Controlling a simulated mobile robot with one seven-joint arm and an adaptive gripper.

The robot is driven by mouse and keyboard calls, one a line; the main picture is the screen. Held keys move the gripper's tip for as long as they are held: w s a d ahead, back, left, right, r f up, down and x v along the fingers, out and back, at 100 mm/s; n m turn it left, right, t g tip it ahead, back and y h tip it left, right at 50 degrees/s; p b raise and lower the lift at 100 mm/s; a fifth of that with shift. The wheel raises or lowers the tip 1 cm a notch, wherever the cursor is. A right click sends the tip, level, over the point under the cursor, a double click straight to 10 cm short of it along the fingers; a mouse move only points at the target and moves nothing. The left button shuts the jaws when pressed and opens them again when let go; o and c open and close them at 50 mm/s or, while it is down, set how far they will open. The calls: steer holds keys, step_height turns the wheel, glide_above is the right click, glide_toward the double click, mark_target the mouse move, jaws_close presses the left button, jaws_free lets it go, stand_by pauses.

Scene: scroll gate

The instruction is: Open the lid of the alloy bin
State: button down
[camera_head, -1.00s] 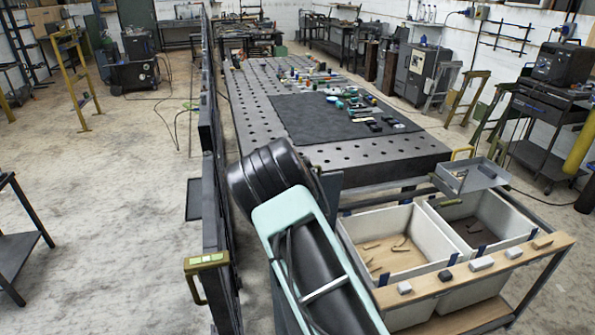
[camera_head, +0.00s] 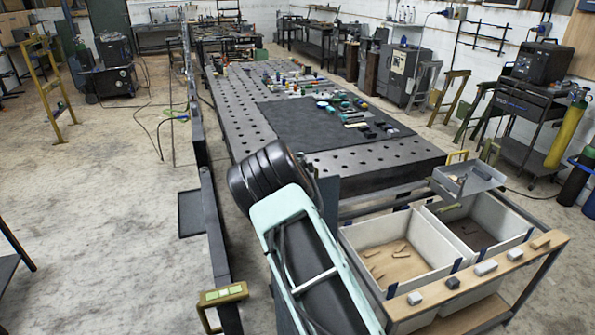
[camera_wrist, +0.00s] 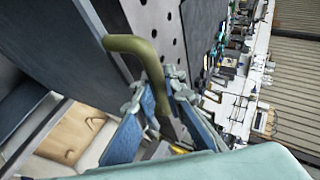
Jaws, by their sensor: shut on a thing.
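Two open pale bins sit side by side in a wood-edged cart at the right. The left bin (camera_head: 355,236) has a tan floor with small pieces on it; the right bin (camera_head: 517,222) has a darker floor. I see no readable label telling which is the alloy bin. My gripper (camera_wrist: 160,108) is shut on an olive bent handle (camera_wrist: 133,45) in the wrist view. A dark grey panel (camera_wrist: 60,35) stands beside the handle; I cannot tell whether it is the lid. In the head view, my arm hides my gripper and the handle.
The perforated table (camera_head: 345,163) with a dark mat and small items lies behind the bins. A grey tray (camera_head: 482,172) sits at the right bin's back. A dark gate (camera_head: 213,225) with an olive handle (camera_head: 223,294) stands left of my arm. Open floor lies further left.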

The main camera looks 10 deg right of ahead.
steer(key=shift+w+a+r, duration=0.1)
steer(key=shift+w, duration=0.2)
stand_by(0.4)
steer(key=c, duration=2)
jaws_free()
steer(key=shift+o, duration=0.2)
steer(key=shift+s, duration=0.1)
steer(key=v, duration=1.2)
